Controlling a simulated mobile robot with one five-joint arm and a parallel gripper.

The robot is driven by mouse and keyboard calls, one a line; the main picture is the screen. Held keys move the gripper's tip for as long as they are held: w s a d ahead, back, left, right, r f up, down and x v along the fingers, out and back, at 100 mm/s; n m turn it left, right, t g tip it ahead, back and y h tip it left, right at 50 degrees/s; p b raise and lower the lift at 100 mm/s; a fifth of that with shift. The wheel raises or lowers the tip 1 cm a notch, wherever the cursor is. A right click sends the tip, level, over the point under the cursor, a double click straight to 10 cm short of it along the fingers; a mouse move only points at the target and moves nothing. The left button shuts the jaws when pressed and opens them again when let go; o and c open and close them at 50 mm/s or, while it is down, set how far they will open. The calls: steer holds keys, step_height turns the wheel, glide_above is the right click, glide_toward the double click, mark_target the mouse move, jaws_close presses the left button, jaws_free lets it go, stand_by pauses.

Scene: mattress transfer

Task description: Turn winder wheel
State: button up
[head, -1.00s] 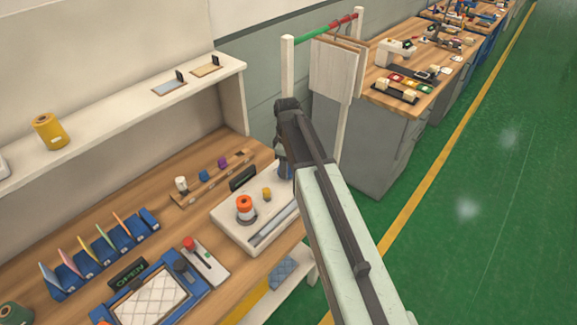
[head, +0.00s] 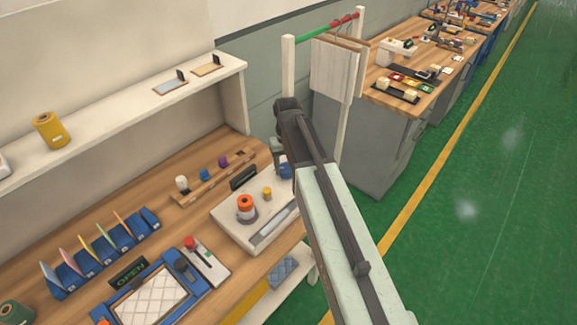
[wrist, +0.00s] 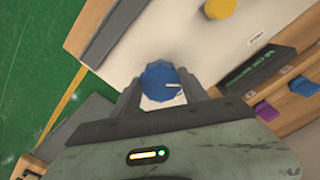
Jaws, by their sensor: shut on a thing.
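The blue winder wheel (wrist: 160,80) sits between the two fingers of my gripper (wrist: 161,92) in the wrist view, with a small white mark on its right side. My gripper is shut on it. In the head view the wheel (head: 285,168) shows as a small blue patch at the far end of the white winder base (head: 232,224), partly hidden by my arm. My gripper (head: 279,160) is down at that end of the base. An orange-topped spool (head: 246,207) and a small yellow knob (head: 267,193) stand on the base.
A dark display panel (head: 243,178) and a wooden rack (head: 205,183) with coloured spools stand behind the base. A blue frame (head: 150,296) with quilted white fabric lies at the front left. A hanging rack (head: 338,70) stands beyond my arm.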

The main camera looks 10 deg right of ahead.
steer(key=m, duration=0.5)
steer(key=shift+w+a, duration=0.15)
steer(key=m, duration=1)
steer(key=shift+w, duration=0.15)
steer(key=shift+w+m, duration=0.1)
steer(key=shift+m, duration=2.7)
steer(key=o, duration=1.4)
steer(key=shift+c, duration=0.2)
steer(key=shift+a, duration=0.1)
steer(key=shift+r, duration=0.1)
